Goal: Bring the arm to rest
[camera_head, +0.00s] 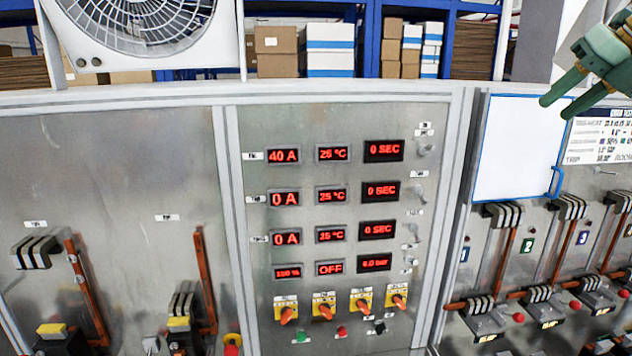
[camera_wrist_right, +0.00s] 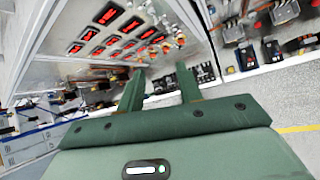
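My right gripper (camera_head: 566,100) is at the upper right of the head view, in front of the white board and the printed sheet. In the right wrist view its two green fingers (camera_wrist_right: 160,92) stand apart with nothing between them. It is open and empty, and no contact with the panel shows. The test panel (camera_head: 340,120) with red displays fills the middle of the head view; its top left display (camera_head: 284,156) reads 40 A. My left gripper is not in view.
Orange-handled switches (camera_head: 324,308) on yellow plates line the panel's lower part. Breaker stations (camera_head: 505,215) stand at the right, with a blue-edged white board (camera_head: 520,140) above. A white fan (camera_head: 140,25) stands at the upper left. Shelves with boxes (camera_head: 331,55) are behind.

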